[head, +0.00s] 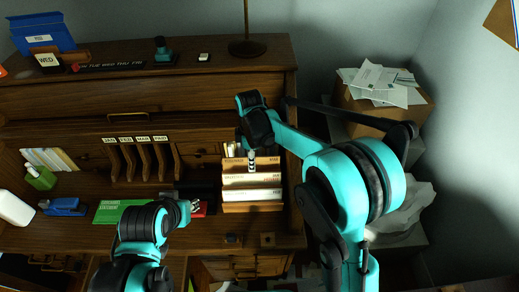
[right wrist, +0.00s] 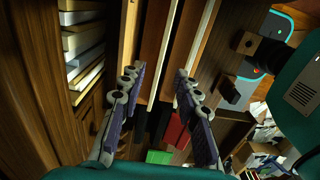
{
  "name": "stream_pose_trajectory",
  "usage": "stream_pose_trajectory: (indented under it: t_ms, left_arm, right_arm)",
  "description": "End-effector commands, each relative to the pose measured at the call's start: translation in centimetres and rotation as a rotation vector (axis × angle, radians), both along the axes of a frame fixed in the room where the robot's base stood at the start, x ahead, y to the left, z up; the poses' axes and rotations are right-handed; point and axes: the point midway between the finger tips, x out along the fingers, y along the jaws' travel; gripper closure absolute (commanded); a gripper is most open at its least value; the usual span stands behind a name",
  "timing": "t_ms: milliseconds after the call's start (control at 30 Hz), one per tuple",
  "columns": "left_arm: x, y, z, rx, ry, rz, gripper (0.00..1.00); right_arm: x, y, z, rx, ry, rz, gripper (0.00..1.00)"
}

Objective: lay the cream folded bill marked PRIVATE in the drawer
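A tiered wooden letter rack (head: 252,208) on the desk holds cream and white folded papers (head: 252,194) with small labels. I cannot read PRIVATE on any of them. My right gripper (head: 251,160) is over the back of this rack. In the right wrist view its two fingers (right wrist: 158,85) are spread apart with nothing gripped, in front of the rack's slats (right wrist: 178,35). My left gripper (head: 190,207) is low over the desk, left of the rack; its fingers are too small to judge. Drawers (head: 240,266) with handles show below the desktop; I cannot tell whether any is open.
Wooden dividers (head: 143,160) stand left of the rack. A green booklet (head: 112,211) and a blue stapler (head: 64,206) lie farther left. A box heaped with papers (head: 380,88) stands right of the desk. In the right wrist view, stacked papers (right wrist: 82,45) fill a side cubby.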

Motion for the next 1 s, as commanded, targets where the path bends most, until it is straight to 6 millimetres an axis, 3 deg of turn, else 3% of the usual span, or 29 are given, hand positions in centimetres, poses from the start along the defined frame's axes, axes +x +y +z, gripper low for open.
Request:
stream_pose_trajectory:
  t_ms: [200,400,800,933,1000]
  left_arm:
    - [0.0,0.0,-1.5,0.0,0.0,0.0,0.7]
    - [0.0,0.0,-2.3,0.0,0.0,0.0,0.7]
    - [0.0,0.0,-2.4,0.0,0.0,0.0,0.7]
    - [0.0,0.0,-2.4,0.0,0.0,0.0,0.7]
    - [0.0,0.0,-2.4,0.0,0.0,0.0,0.7]
  right_arm:
    - [0.0,0.0,-3.8,0.0,-0.001,-0.002,0.68]
    - [0.0,0.0,-6.2,0.0,-0.001,-0.003,0.68]
    - [0.0,-0.1,-6.9,0.001,-0.002,-0.004,0.68]
    - [0.0,-0.1,-6.9,0.001,-0.002,-0.004,0.99]
    - [0.0,-0.1,-6.9,0.0,-0.002,-0.004,1.0]
